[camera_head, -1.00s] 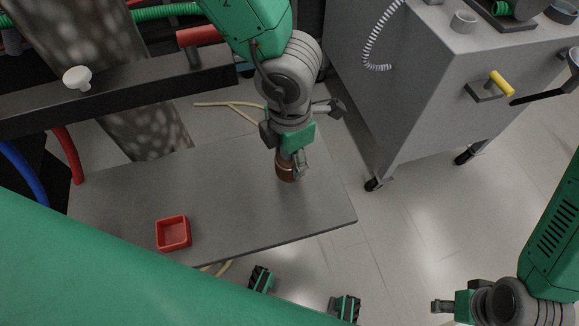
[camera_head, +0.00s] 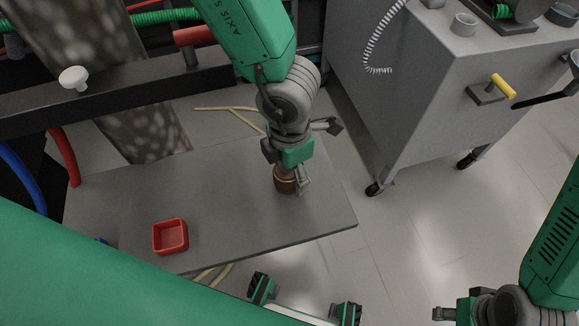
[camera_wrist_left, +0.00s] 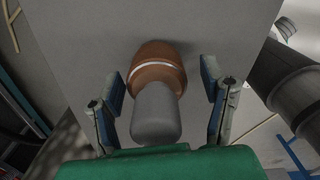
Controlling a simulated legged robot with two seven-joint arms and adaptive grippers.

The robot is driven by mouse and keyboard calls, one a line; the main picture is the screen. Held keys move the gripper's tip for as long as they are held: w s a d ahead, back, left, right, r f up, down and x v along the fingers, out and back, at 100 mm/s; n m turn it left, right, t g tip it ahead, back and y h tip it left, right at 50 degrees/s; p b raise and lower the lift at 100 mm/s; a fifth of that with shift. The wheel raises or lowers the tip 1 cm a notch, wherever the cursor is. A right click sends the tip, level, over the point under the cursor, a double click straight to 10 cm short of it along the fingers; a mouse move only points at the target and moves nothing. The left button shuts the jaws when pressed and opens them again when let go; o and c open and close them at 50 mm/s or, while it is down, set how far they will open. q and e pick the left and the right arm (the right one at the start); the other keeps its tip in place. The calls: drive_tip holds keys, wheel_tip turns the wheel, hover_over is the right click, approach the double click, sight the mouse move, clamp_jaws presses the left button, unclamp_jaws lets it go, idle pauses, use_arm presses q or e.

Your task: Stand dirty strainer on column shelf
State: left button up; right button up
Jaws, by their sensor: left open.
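The strainer seems to be the brown cylinder with a pale band and a grey rounded top (camera_wrist_left: 156,115); it stands upright on the grey shelf (camera_head: 225,215), near its right end. In the head view only its brown lower part (camera_head: 285,184) shows, below my left gripper (camera_head: 290,176). In the left wrist view my left gripper (camera_wrist_left: 163,105) is open, with one finger on each side of the strainer and visible gaps between. My right gripper (camera_head: 436,313) is at the lower right, away from the shelf, and its fingers are too small to read.
A small red square tray (camera_head: 170,237) sits on the shelf's front left. A dark beam (camera_head: 130,92) with a white knob (camera_head: 74,78) runs behind the shelf. A grey wheeled cabinet (camera_head: 440,100) stands to the right. The middle of the shelf is clear.

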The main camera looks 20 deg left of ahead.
use_arm(q)
drive_tip(key=r+p, duration=0.3)
drive_tip(key=r, duration=0.8)
drive_tip(key=shift+a, duration=0.2)
drive_tip(key=shift+d+r+p, duration=0.1)
drive_tip(key=shift+r+p, duration=0.2)
drive_tip(key=shift+r, duration=0.3)
